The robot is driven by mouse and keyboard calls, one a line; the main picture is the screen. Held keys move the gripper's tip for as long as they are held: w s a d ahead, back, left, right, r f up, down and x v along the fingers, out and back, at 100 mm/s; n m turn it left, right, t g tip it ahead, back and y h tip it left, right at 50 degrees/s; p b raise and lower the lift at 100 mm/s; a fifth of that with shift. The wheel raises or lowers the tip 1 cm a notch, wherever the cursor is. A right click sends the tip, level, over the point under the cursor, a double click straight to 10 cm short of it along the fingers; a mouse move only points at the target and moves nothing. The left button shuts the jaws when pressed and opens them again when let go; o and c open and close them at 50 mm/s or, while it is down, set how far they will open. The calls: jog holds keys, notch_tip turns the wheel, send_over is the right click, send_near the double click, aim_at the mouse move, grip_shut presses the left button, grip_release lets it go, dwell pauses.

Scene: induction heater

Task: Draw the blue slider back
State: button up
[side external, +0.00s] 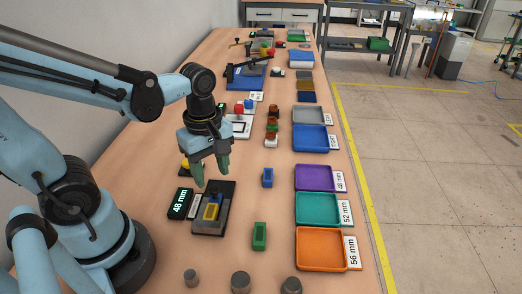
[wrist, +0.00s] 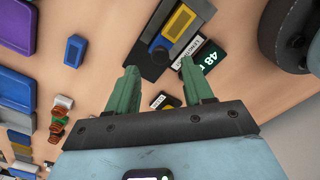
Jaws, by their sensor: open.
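The blue slider (side external: 215,199) sits on a dark measuring fixture (side external: 228,191), at the far end of a yellow block (side external: 211,212). In the wrist view the blue slider (wrist: 161,46) lies just beyond my fingertips, with the yellow block (wrist: 181,19) behind it; whether they touch is unclear. My gripper (side external: 212,173) is open and empty, its green fingers pointing down above the fixture's far end. In the wrist view my gripper (wrist: 158,67) has its fingertips spread either side of the slider's line. A display (side external: 180,204) beside the fixture reads 48 mm.
A loose blue block (side external: 267,178) and a green block (side external: 259,236) stand to the right of the fixture. Purple (side external: 299,182), teal (side external: 299,210) and orange (side external: 300,255) trays line the right edge. Grey cylinders (side external: 240,282) stand in front. A yellow-and-black button (side external: 185,164) is close by my gripper.

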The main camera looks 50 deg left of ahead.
aim_at(213, 188)
jog(key=shift+f, duration=2)
grip_shut()
